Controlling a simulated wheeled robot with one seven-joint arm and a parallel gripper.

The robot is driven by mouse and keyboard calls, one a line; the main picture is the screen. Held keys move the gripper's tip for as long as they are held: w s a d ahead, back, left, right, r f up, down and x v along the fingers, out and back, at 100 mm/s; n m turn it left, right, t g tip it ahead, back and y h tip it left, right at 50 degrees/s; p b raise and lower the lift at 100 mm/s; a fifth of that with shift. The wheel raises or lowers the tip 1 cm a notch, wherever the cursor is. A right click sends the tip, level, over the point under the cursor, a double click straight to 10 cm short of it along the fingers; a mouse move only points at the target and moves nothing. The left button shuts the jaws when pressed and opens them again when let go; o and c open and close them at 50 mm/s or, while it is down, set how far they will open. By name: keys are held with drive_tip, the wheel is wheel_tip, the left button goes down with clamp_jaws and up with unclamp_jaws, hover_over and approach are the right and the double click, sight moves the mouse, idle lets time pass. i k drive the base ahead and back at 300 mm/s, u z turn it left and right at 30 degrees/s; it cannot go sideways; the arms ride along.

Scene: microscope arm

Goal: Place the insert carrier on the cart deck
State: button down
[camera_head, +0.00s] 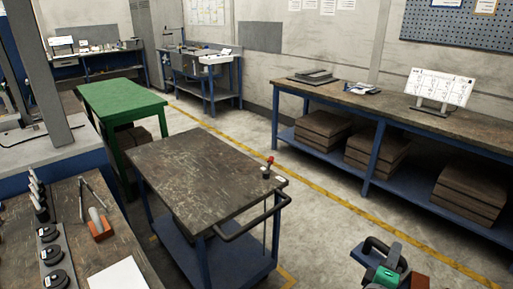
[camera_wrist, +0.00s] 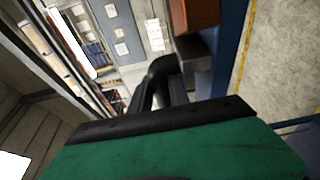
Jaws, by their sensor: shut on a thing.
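The cart deck (camera_head: 195,165) is a worn dark brown top on a blue frame, in the middle of the head view. It is bare except for a small red-topped fitting at its right corner. My gripper (camera_head: 384,268) is at the bottom right of the head view, right of the cart and apart from it. It is shut on what appears to be the insert carrier (camera_head: 378,247), which shows a dark handle-like loop. Green and brown-red parts show beside it; I cannot tell which belong to it. A dark loop also shows in the wrist view (camera_wrist: 160,75), beyond a large green surface.
The cart's dark push handle (camera_head: 255,220) juts out on the side nearest my gripper. A long workbench (camera_head: 390,110) stands along the wall, and a green table (camera_head: 122,97) stands behind the cart. A tool bench (camera_head: 125,245) is at lower left. The floor between cart and workbench is clear.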

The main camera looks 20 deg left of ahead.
sight(193, 161)
drive_tip(key=i, duration=2.45)
drive_tip(key=u, duration=4.15)
drive_tip(key=i, duration=1)
drive_tip(key=u, duration=0.05)
